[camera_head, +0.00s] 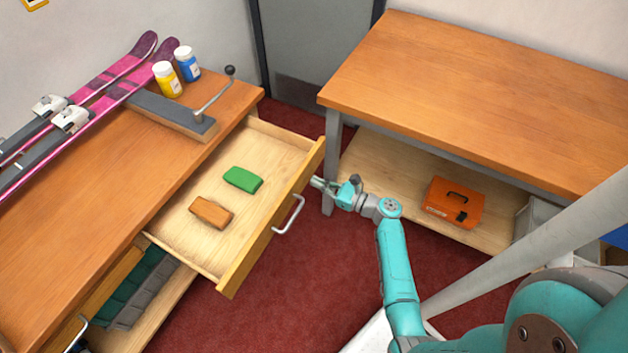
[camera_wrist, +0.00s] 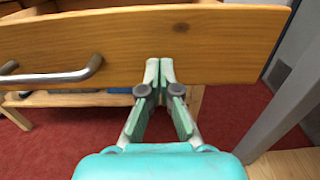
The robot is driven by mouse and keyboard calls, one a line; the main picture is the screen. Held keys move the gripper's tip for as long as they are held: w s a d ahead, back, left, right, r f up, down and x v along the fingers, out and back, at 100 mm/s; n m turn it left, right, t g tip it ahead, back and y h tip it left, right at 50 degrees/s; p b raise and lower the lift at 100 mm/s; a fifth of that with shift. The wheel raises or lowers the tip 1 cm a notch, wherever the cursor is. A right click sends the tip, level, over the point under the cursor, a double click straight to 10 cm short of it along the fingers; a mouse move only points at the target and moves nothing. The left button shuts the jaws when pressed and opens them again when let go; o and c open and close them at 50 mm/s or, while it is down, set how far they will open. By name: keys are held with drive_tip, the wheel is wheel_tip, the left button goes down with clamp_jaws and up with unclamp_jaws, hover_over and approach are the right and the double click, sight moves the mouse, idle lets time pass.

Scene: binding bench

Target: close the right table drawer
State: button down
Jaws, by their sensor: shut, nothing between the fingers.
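The right table drawer (camera_head: 269,228) is pulled far out of the left table. It holds a green block (camera_head: 243,180) and an orange-brown block (camera_head: 211,212). Its front carries a silver bar handle (camera_head: 289,215). My gripper (camera_head: 317,183) is shut and empty, with its fingertips at the drawer front, toward the far end from the handle. In the wrist view the shut fingertips (camera_wrist: 159,66) overlap the lower part of the wooden drawer front (camera_wrist: 215,38), and the handle (camera_wrist: 55,76) is to their left. I cannot tell whether they touch the front.
Pink skis (camera_head: 95,105), a yellow bottle (camera_head: 167,79), a blue bottle (camera_head: 187,64) and a grey lever tool (camera_head: 170,113) are on the left table. A second table (camera_head: 470,90) stands at right, its leg near my gripper. An orange case (camera_head: 453,203) is on its shelf. Red floor lies between.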

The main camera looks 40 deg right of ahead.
drive_tip(key=shift+x, duration=0.85)
drive_tip(key=shift+w, duration=0.1)
